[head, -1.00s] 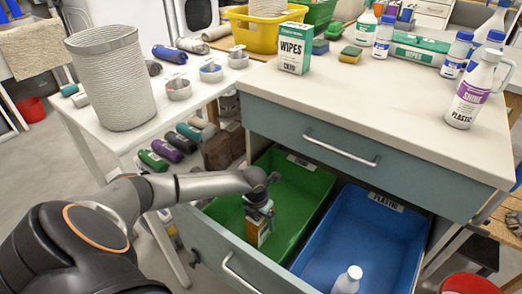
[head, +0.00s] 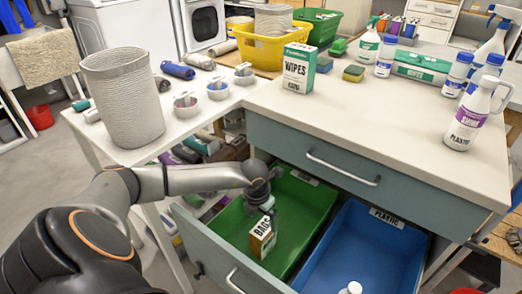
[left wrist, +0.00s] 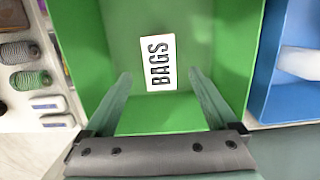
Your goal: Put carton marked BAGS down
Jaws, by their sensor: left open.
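The carton marked BAGS (head: 262,239), brown with a white lettered face, stands in the green bin (head: 228,224) of the open drawer. In the left wrist view the carton (left wrist: 158,62) shows its white BAGS face inside the green bin (left wrist: 225,45), beyond and between my finger ends. My left gripper (head: 268,209) is just above the carton in the head view. Its two fingers (left wrist: 160,85) are spread apart in the left wrist view, with nothing between them. My right gripper is not in view.
A blue bin (head: 338,250) labelled PLASTIC sits beside the green one and holds a white bottle (head: 352,288). The drawer front (head: 225,255) and countertop (head: 400,125) edge the bins.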

